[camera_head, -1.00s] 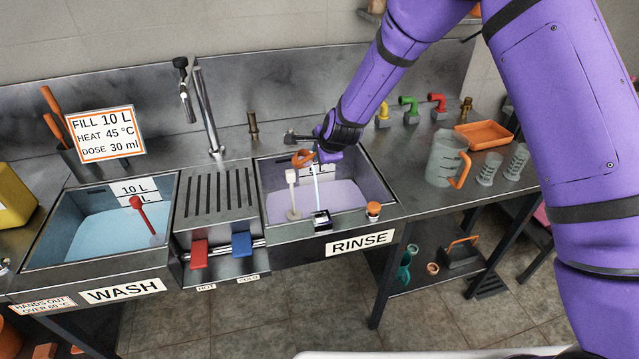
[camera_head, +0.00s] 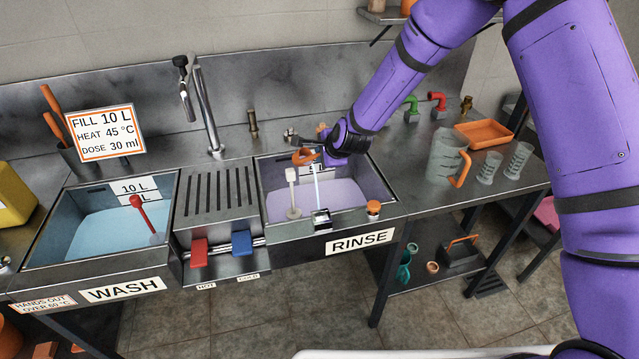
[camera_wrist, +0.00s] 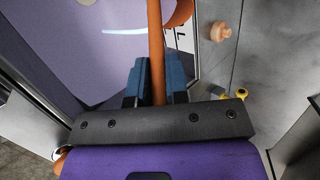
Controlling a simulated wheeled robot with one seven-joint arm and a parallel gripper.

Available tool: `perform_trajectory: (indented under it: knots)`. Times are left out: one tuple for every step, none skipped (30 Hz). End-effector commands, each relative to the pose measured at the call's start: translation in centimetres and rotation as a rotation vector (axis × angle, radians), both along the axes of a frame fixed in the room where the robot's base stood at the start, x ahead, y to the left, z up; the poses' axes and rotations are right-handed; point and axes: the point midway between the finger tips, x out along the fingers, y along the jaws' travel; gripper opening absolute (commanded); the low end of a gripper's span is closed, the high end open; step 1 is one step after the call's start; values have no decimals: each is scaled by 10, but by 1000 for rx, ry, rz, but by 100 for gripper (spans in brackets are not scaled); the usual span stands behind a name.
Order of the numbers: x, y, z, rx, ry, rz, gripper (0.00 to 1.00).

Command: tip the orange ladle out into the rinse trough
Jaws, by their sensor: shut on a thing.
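The orange ladle (camera_head: 303,156) is over the back part of the rinse trough (camera_head: 347,226), above pale lavender liquid. My gripper (camera_head: 325,152) is shut on its handle. In the wrist view, the orange handle (camera_wrist: 156,45) stands between my blue fingertips (camera_wrist: 156,82). Part of the orange bowl shows at the top edge of that view. The bowl's inside is hidden, so I cannot tell its contents. A thin pale strip (camera_head: 317,185) runs below the ladle toward the front rim. I cannot tell whether it is liquid or a fixture.
A white upright piece (camera_head: 292,176) stands in the trough at left. The wash trough (camera_head: 165,192), with a red tool, is left of the slotted drainer (camera_head: 218,190). A clear jug (camera_head: 446,155) stands right.

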Motion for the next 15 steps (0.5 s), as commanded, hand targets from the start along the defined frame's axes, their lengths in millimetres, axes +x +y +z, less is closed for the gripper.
perform_trajectory:
  knots:
    - [0, -1, -1, 4, -3, -1, 0]
    - [0, -1, -1, 7, -5, 0, 0]
    - [-1, -1, -1, 10, -7, 1, 0]
    - [-1, -2, -1, 13, -8, 1, 0]
    - [-1, -2, -1, 17, -9, 1, 0]
    - [-1, -2, -2, 21, -11, 0, 0]
    - [-1, -2, -2, 24, -14, 0, 0]
    - [-1, -2, -2, 27, -16, 0, 0]
    - [-2, -3, -2, 30, -18, 0, 0]
    - [-2, -3, -2, 33, -19, 1, 0]
    - [-2, -3, -2, 36, -21, 1, 0]
    - [-2, -3, -2, 40, -22, 1, 0]
    - [-2, -3, -3, 44, -23, 0, 0]
    - [-2, -4, -3, 45, -26, 1, 0]
    - [-2, -4, -4, 49, -29, 0, 0]
